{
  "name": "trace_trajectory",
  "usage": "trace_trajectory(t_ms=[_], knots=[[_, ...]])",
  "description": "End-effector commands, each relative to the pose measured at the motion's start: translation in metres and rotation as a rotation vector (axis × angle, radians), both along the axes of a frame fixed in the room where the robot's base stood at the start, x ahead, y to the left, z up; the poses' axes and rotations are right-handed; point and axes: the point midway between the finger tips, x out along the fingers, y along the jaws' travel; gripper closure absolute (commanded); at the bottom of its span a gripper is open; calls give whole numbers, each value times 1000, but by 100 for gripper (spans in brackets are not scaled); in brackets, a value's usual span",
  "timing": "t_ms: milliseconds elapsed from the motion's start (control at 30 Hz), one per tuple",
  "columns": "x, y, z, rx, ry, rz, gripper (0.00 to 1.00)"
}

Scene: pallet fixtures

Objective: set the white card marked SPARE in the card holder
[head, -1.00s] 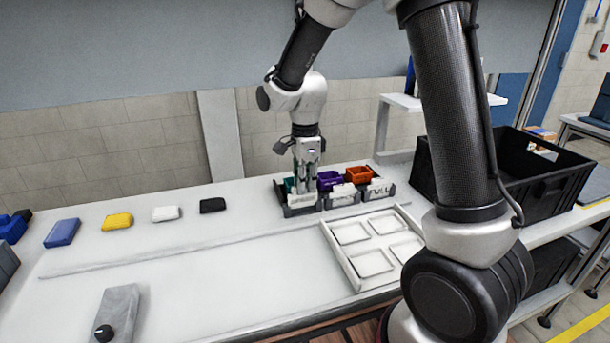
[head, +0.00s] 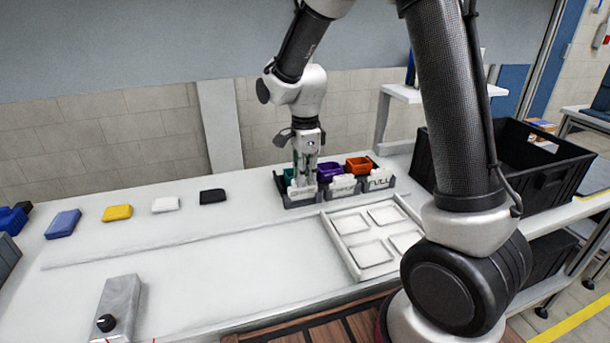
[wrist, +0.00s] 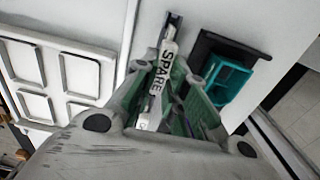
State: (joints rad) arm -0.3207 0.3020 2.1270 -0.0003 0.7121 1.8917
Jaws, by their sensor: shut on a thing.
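The white SPARE card (wrist: 163,72) is between the fingers of my gripper (wrist: 172,100) in the wrist view, its lettering facing up along the card. In the head view my gripper (head: 304,182) is shut on the card (head: 302,191), at the front of the leftmost bin position. A dark card holder (head: 300,203) lies just under the card; its end also shows past the card in the wrist view (wrist: 175,20). The card's lower edge is hidden, so I cannot tell whether it is seated in the holder.
A teal bin (wrist: 229,82) is beside the gripper. Purple (head: 329,171) and orange (head: 358,164) bins stand to the right, with a FULL card (head: 380,181) and another card in front. A white four-pocket tray (head: 345,257) lies nearer. A black crate (head: 540,165) stands right.

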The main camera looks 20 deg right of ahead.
Motion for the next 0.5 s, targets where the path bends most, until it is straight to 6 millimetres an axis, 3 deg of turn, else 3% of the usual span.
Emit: trace_trajectory(t_ms=[500], knots=[[0, 0, -4, 0, 1, 0, 100]])
